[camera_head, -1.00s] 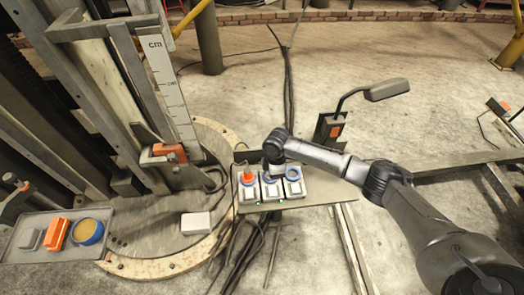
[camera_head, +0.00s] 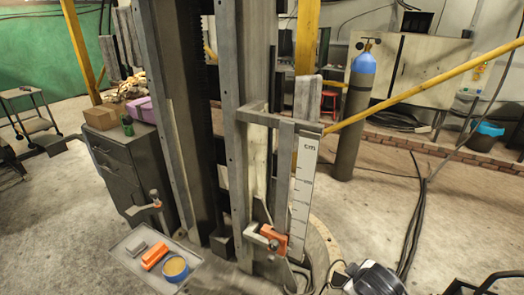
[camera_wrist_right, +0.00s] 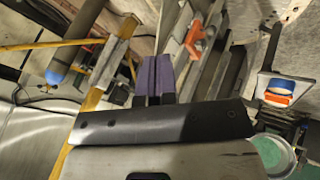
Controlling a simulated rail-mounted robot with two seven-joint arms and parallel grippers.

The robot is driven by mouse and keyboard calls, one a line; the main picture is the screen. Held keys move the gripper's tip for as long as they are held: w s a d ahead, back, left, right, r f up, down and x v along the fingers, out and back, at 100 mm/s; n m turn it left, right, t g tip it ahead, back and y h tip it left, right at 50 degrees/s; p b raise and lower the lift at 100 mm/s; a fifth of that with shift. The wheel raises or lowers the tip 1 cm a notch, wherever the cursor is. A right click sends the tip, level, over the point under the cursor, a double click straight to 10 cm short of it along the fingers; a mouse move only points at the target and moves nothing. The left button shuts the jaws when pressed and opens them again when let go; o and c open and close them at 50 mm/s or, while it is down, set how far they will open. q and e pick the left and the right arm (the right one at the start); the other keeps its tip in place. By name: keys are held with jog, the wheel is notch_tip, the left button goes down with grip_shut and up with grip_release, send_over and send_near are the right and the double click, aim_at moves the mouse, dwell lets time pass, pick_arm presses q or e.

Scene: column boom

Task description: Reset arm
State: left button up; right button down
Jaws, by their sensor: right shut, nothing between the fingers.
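My right arm shows only as a dark, rounded link at the bottom edge of the head view, right of the column. Its gripper is outside that view. In the right wrist view, my right gripper (camera_wrist_right: 153,78) has its two purplish fingers together with nothing between them. It points toward the column area. My left gripper is in neither view.
The tall steel column (camera_head: 178,120) carries a cm scale (camera_head: 301,195) and an orange clamp (camera_head: 272,238). A tray (camera_head: 150,284) holds a grey block, an orange block and a round tin. A drawer cabinet (camera_head: 125,165) stands left; a blue-topped gas cylinder (camera_head: 352,120) stands behind.

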jog(key=s+a+r+m+t+y, duration=0.1)
jog(key=s+a, duration=0.1)
jog(key=s, duration=0.4)
jog(key=s+a+r+m+t, duration=0.1)
jog(key=s+a+m+t, duration=0.1)
jog(key=s, duration=0.4)
jog(key=s+f+m+g, duration=0.1)
jog(key=s+f+g, duration=0.2)
jog(key=s+f, duration=0.65)
jog(key=s+f+m+g, duration=0.25)
jog(key=s+f, duration=0.35)
jog(key=s, duration=0.7)
notch_tip(320, 180, up, 31)
jog(key=g+p, duration=0.1)
jog(key=p, duration=3)
jog(key=shift+s+a+n+y+p, duration=0.35)
jog(key=shift+s+y+p, duration=0.05)
jog(key=shift+r, duration=0.1)
